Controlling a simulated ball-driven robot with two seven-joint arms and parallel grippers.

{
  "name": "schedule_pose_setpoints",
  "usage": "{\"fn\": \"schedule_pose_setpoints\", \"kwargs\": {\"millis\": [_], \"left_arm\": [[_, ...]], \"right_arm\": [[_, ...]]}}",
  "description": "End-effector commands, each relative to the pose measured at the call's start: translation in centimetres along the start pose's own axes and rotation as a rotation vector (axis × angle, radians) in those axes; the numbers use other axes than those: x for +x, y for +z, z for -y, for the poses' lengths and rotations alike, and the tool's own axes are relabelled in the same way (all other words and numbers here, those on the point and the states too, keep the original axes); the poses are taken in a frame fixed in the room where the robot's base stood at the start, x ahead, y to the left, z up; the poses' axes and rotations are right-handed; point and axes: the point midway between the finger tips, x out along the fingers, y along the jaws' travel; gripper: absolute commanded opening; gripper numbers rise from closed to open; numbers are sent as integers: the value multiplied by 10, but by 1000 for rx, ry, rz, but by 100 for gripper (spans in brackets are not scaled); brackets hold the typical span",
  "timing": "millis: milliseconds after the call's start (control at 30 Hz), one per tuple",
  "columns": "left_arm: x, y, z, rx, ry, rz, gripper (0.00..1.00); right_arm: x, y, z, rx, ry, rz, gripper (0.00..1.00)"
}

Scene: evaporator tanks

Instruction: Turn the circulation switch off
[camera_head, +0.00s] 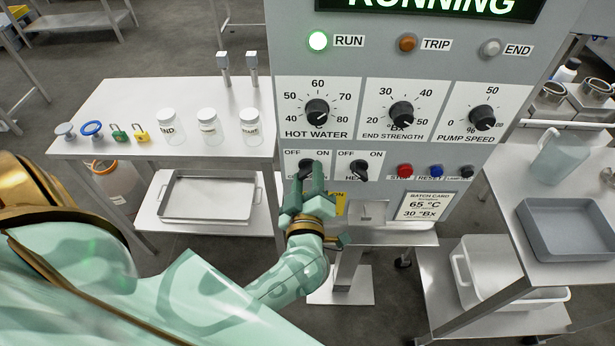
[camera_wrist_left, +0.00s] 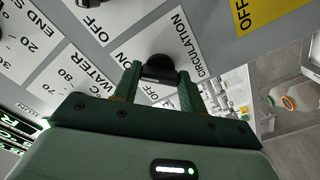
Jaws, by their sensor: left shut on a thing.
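The circulation switch (camera_head: 305,165) is a black knob on the grey control panel (camera_head: 345,45), under OFF and ON marks, left of a second black OFF/ON knob (camera_head: 360,172). My left gripper (camera_head: 307,178) reaches it from below. In the left wrist view the black circulation knob (camera_wrist_left: 158,65) sits between the two green fingers of the left gripper (camera_wrist_left: 158,77), beside the CIRCULATION label. The fingers are shut on it. They hide much of the knob in the head view, so I cannot tell which mark it points to. My right gripper is not in view.
The green RUN lamp (camera_head: 318,41) is lit and the display (camera_head: 430,8) reads RUNNING. Red and blue buttons (camera_head: 404,171) lie right of the switches. A small metal ledge (camera_head: 385,234) juts out below. A left table (camera_head: 130,105) holds bottles and padlocks.

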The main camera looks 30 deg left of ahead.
Motion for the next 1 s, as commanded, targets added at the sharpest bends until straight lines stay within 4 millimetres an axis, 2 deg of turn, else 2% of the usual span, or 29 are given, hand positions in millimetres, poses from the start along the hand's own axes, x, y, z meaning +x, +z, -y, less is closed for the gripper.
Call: {"fn": "schedule_pose_setpoints", "kwargs": {"millis": [367, 1000], "left_arm": [[0, -1, -1, -152, 0, 1, 19], [0, 0, -1, -746, -1, 2, 19]], "right_arm": [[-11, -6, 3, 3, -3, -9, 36], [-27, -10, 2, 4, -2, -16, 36]]}}
